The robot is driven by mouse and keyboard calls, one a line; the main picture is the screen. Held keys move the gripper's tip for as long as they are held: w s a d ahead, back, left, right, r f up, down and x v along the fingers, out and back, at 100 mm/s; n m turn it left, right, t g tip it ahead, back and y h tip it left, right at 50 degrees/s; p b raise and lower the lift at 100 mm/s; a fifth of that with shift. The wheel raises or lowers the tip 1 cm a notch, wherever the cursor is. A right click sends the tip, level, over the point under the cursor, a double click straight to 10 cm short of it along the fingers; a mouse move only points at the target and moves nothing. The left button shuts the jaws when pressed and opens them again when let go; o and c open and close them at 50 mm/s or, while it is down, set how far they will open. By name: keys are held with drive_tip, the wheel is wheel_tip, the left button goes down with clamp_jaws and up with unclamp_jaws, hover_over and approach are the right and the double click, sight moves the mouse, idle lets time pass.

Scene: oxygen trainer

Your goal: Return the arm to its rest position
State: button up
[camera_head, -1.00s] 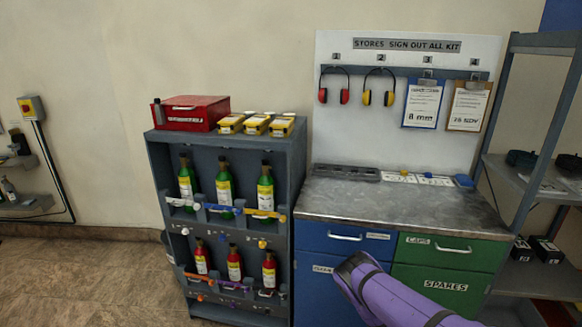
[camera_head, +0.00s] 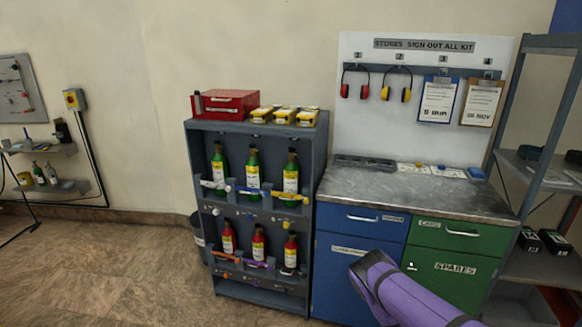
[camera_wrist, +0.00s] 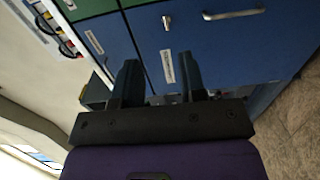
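My purple arm (camera_head: 405,295) reaches in from the lower right of the head view, in front of the blue and green cabinet; my gripper cannot be made out there. In the wrist view my gripper (camera_wrist: 158,72) shows two dark fingers set well apart, with nothing between them. It is open and empty. Behind the fingers are the blue cabinet front (camera_wrist: 220,45) and a label. I cannot tell how far the fingers are from it.
A grey rack (camera_head: 262,205) of green and red bottles stands left of the cabinet, a red toolbox (camera_head: 229,103) and yellow cases on top. Open shelving (camera_head: 535,165) stands at the right. A bin (camera_head: 197,240) is beside the rack. The floor at left (camera_head: 100,270) is mostly clear.

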drive_tip(key=w+a+r+m+g, duration=0.1)
drive_tip(key=w+r+m+g, duration=0.2)
drive_tip(key=r, duration=0.5)
drive_tip(key=w+a+r+m+h, duration=0.1)
drive_tip(key=w+r+m, duration=0.2)
drive_tip(key=w+r, duration=0.4)
drive_tip(key=w+a+r+m+g, duration=0.1)
drive_tip(key=w+r+m+g, duration=0.15)
drive_tip(key=r, duration=0.65)
drive_tip(key=s+a+r+m+g+y, duration=0.1)
drive_tip(key=s+a+r+m+y, duration=0.15)
drive_tip(key=r, duration=0.95)
drive_tip(key=s+a+r+m+g+y, duration=0.1)
drive_tip(key=a+r+m, duration=0.15)
drive_tip(key=r, duration=0.95)
drive_tip(key=s+a+r+g+y, duration=0.1)
drive_tip(key=s+a+r+y, duration=0.1)
drive_tip(key=s+r, duration=0.7)
drive_tip(key=s+a+r+g+y, duration=0.1)
drive_tip(key=s+a+r, duration=0.2)
drive_tip(key=s+r, duration=0.65)
drive_tip(key=s+r+g, duration=0.1)
drive_tip(key=s+r, duration=0.1)
drive_tip(key=s, duration=1.1)
drive_tip(key=s+r+m+g, duration=0.1)
drive_tip(key=s+r, duration=0.1)
drive_tip(key=s, duration=1.1)
drive_tip(key=shift+s+a+r, duration=0.25)
drive_tip(key=shift+a+r, duration=0.05)
